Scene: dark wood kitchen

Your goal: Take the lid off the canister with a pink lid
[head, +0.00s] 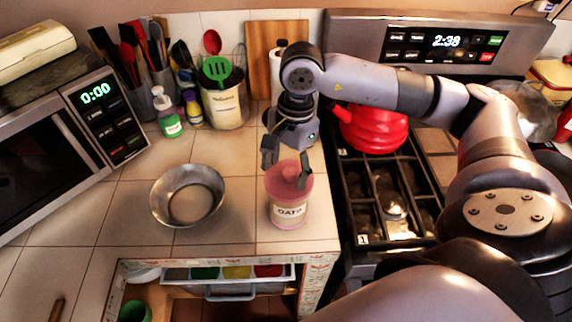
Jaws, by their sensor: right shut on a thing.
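The canister (289,213) is labelled "OATS" and stands upright on the tiled counter near its front right edge. Its pink lid (285,182) appears seated on top. My right gripper (286,172) comes down from above and is shut on the lid, with one finger at its left side and one at its right. My left gripper is not in view.
A metal bowl (187,195) sits left of the canister. A microwave (62,140) stands at the left. A red kettle (374,128) is on the stove (345,205) at right. Utensil holders and bottles line the back. An open drawer (228,273) is below the counter.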

